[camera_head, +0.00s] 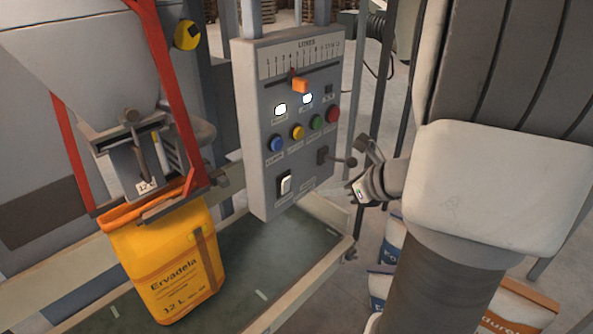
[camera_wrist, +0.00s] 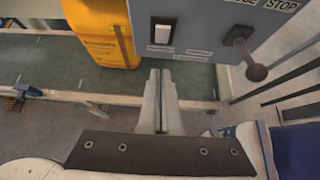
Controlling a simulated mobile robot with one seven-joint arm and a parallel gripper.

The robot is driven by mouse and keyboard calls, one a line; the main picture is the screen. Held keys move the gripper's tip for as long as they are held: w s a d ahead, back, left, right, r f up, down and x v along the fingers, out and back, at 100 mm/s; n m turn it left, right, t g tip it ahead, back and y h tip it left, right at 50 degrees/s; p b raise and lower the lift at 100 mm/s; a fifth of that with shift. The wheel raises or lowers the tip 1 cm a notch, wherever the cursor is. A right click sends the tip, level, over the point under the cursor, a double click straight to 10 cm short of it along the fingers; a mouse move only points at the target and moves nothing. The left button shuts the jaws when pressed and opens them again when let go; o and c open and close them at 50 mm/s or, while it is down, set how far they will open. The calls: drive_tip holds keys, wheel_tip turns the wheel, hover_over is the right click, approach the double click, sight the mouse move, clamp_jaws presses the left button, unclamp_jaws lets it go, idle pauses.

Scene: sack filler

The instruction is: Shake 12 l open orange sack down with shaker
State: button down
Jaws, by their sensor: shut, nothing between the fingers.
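The orange sack (camera_head: 165,265), printed "Ervadela" and "12 L", hangs upright under the filling spout (camera_head: 140,165), its open mouth around the spout's lower end. Its lower part shows in the wrist view (camera_wrist: 103,35). The grey control panel (camera_head: 262,165) carries blue, yellow, green and red buttons, an orange slider (camera_head: 299,86), a white rocker switch (camera_head: 286,184) and a ball-ended lever (camera_head: 338,160). I cannot read which control is the shaker. My gripper (camera_head: 356,192) is shut and empty, just right of the panel's lower edge; its fingers (camera_wrist: 160,75) point toward the panel's underside.
A dark conveyor bed (camera_head: 290,250) with pale rails runs below the sack and panel. Blue-and-white sacks (camera_head: 392,240) lie on the floor to the right, partly behind my arm. Two white lamps on the panel are lit. Red bars frame the spout.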

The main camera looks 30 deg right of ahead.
sight(287, 184)
drive_tip(key=x, duration=0.3)
drive_tip(key=r+x, duration=0.1)
drive_tip(key=x, duration=0.2)
drive_tip(key=w+x, duration=0.1)
drive_tip(key=x, duration=0.2)
drive_tip(key=shift+w+a+r, duration=0.1)
drive_tip(key=shift+a+r, duration=0.15)
drive_tip(key=shift+r, duration=0.1)
drive_tip(key=shift+w+a, duration=0.15)
drive_tip(key=shift+w, duration=0.4)
drive_tip(key=shift+r, duration=0.1)
drive_tip(key=p, duration=0.1)
drive_tip(key=r+p, duration=0.1)
drive_tip(key=p, duration=0.1)
drive_tip(key=shift+w+a+g, duration=0.2)
drive_tip(key=shift+w+g, duration=0.15)
drive_tip(key=shift+g, duration=0.05)
drive_tip(key=shift+f, duration=0.45)
drive_tip(key=shift+r, duration=0.1)
